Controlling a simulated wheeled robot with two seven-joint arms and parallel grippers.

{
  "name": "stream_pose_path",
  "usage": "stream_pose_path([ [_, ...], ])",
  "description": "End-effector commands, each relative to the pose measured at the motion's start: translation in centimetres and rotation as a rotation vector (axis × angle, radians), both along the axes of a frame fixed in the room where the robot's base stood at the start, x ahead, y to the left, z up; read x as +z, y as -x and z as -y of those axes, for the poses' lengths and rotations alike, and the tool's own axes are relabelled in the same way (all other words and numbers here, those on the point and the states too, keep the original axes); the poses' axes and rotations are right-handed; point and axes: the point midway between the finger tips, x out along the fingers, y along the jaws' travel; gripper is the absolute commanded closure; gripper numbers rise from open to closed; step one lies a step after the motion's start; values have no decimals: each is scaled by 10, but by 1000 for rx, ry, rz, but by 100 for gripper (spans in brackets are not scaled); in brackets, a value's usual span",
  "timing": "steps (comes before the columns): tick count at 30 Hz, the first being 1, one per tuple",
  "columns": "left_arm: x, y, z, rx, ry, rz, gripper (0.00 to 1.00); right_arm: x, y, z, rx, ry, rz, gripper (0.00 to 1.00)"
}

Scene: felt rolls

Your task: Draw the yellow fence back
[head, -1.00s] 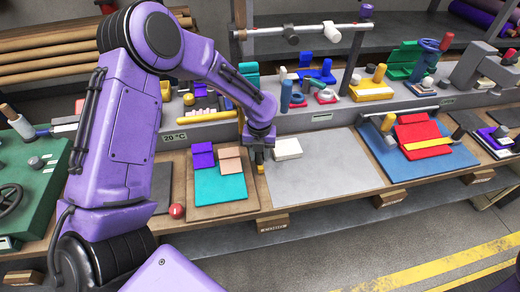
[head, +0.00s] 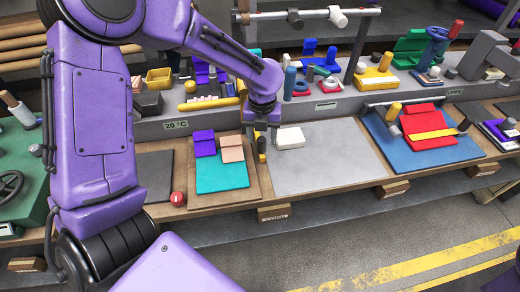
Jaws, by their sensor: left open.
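My left gripper (head: 262,138) is open above the bench, at the right edge of a board (head: 253,190) that carries purple, pink and teal pieces. A small upright yellow piece (head: 262,145) with a dark lower part stands at or just below its fingertips. I cannot tell whether they touch, or whether this piece is the fence. A flat yellow strip (head: 433,134) lies across red felt on a blue board (head: 398,155) at the right. My right gripper is not in view.
A grey plate (head: 325,165) with a white block (head: 290,137) lies right of the gripper. A red ball (head: 178,199) sits left of the board. A raised ledge behind holds a long yellow bar (head: 208,103) and several coloured tools.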

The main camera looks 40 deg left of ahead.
Motion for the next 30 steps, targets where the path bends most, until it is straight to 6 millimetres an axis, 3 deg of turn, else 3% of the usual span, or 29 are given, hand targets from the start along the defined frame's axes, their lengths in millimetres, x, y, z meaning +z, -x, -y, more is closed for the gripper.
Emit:
stream_pose_path([
  [3, 27, 20, 12, -2, 0, 6, 42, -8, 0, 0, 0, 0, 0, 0],
  [8, 43, 58, 35, -4, -2, 3, 42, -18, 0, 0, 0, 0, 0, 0],
  [11, 54, 77, 46, -4, -2, 3, 42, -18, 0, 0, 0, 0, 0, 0],
  [12, 65, 82, 49, -2, -1, -3, 42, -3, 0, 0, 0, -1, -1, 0],
  [17, 67, 93, 56, 0, 0, -1, 42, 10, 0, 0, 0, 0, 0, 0],
  [30, 64, 94, 57, 0, -1, 0, 42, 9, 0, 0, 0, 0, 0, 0],
])
